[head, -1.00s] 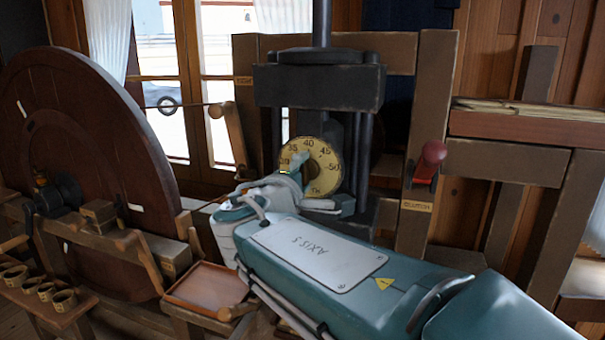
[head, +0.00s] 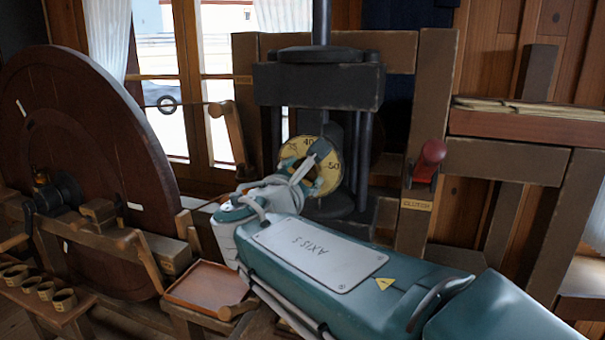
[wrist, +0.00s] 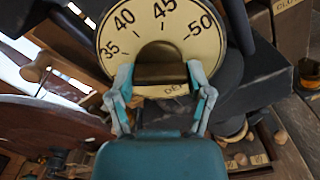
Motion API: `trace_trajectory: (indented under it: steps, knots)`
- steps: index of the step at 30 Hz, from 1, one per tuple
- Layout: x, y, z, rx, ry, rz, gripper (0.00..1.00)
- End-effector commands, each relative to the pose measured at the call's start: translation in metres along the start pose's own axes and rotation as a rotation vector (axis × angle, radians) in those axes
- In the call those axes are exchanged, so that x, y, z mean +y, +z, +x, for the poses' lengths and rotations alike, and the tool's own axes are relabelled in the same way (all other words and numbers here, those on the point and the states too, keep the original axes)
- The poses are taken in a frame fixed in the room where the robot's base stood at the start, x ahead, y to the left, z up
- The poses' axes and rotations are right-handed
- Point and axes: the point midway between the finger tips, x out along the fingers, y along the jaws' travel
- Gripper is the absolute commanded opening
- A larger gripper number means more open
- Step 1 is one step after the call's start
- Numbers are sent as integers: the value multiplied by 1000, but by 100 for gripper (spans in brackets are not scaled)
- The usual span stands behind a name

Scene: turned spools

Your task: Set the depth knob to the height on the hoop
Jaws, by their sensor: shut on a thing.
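The depth dial is a round pale yellow plate (head: 331,178) on the dark press. Its figures run 35, 40, 45, 50 in the wrist view (wrist: 194,45), with a partly hidden label below. The brown depth knob (wrist: 158,72) sits in its middle. My gripper (wrist: 160,80) has one finger on each side of the knob and is shut on it. In the head view my gripper (head: 305,165) covers the knob and the 45. I cannot tell exactly where the knob points.
A big dark wooden wheel (head: 90,150) stands at left. A shallow tray (head: 207,286) lies below the press. A red-knobbed lever (head: 431,152) is on the post at right. The press's dark block (head: 318,87) and columns stand close around the dial.

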Motion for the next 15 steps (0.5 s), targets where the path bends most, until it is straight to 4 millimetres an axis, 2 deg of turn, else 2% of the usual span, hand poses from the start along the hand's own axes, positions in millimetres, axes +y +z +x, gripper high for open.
trace_trajectory:
  steps: [1, 15]
  knots:
    - [-2, -6, 0, 10, -5, -46, 18]
    - [-3, -6, 0, 12, -3, -348, 18]
